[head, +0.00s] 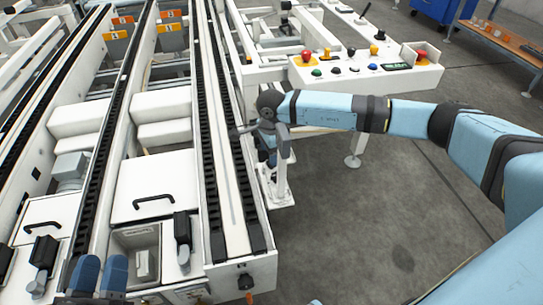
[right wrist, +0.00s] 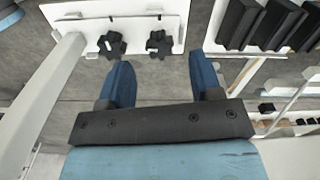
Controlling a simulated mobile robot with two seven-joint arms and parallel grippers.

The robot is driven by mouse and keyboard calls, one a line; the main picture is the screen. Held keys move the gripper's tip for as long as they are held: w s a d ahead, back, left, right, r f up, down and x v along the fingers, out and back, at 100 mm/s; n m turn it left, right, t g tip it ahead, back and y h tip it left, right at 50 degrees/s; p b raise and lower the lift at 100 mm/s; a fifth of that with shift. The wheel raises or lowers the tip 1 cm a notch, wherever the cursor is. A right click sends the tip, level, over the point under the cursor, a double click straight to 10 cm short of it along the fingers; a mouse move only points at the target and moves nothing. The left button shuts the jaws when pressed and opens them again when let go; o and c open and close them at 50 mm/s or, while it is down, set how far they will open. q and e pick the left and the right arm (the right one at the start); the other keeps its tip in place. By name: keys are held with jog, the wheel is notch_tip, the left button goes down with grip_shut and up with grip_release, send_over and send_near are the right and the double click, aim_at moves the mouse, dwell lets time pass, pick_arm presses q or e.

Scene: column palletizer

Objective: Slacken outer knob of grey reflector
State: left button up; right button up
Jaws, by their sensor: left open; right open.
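Two black star-shaped knobs sit side by side on a white plate in the right wrist view, the left knob (right wrist: 111,45) and the right knob (right wrist: 159,44). I cannot tell which is the outer one. My right gripper (right wrist: 163,72) is open and empty, its blue fingertips close to the plate's lower edge, and no knob is between them. I cannot make out the grey reflector. My left gripper (head: 101,264) is open and empty at the lower left.
Conveyor rails (head: 228,180) run away at the left. A control panel (head: 365,68) with coloured buttons stands behind my right arm. A white beam (right wrist: 35,85) runs close on the left in the right wrist view. The grey floor (head: 370,225) at front right is clear.

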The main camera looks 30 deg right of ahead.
pick_arm(q)
jog(key=f+g+y+p, duration=0.1)
jog(key=f, duration=0.1)
jog(key=a+f+g+p, duration=0.1)
jog(key=f, duration=0.1)
jog(key=shift+w+a+f+y, duration=0.2)
jog(key=shift+f+y, duration=0.1)
jog(key=shift+y, duration=0.1)
pick_arm(e)
notch_tip(320, 180, up, 10)
jog(key=shift+r, duration=0.15)
